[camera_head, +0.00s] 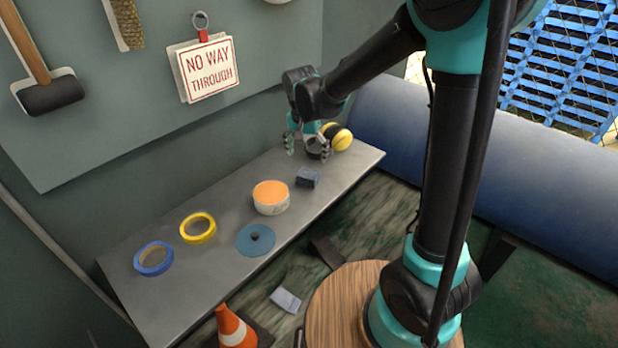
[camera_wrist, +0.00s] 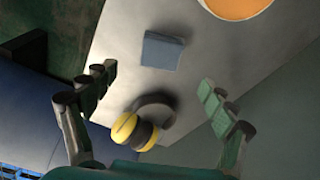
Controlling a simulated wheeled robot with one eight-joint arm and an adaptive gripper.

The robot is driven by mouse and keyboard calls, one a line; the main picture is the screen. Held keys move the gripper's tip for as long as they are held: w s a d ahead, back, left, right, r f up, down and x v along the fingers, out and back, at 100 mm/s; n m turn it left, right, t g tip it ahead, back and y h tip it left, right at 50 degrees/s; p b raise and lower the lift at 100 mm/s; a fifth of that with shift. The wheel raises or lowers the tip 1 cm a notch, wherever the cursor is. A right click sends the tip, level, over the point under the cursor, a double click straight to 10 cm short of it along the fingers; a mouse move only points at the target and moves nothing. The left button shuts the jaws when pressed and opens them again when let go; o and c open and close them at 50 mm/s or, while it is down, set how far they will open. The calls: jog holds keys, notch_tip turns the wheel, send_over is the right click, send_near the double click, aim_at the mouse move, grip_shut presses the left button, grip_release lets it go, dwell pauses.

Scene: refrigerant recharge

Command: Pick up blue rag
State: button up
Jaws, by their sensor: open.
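The blue rag (camera_head: 307,177) is a small folded dark-blue block on the grey metal shelf (camera_head: 215,262), right of the orange-topped round container. In the wrist view the rag (camera_wrist: 162,50) lies flat near the top middle, ahead of the fingertips. My gripper (camera_head: 307,152) hangs over the right part of the shelf, fingers pointing down. It is open, and its fingers spread to either side in the wrist view (camera_wrist: 157,77). Nothing is between the fingertips, and the rag is apart from them.
Yellow-and-black earmuffs (camera_head: 338,137) lie beside my gripper and show below the rag in the wrist view (camera_wrist: 140,125). The orange-topped container (camera_head: 271,197), blue disc (camera_head: 256,240), yellow tape (camera_head: 198,228) and blue tape (camera_head: 153,259) lie further left. A wall panel (camera_head: 130,110) rises behind.

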aim_at(308, 173)
jog(key=f, duration=0.3)
jog(key=w+f, duration=0.1)
jog(key=f, duration=0.6)
jog(key=shift+w+d, duration=0.15)
jog(key=shift+w, duration=0.15)
jog(key=c, duration=1.2)
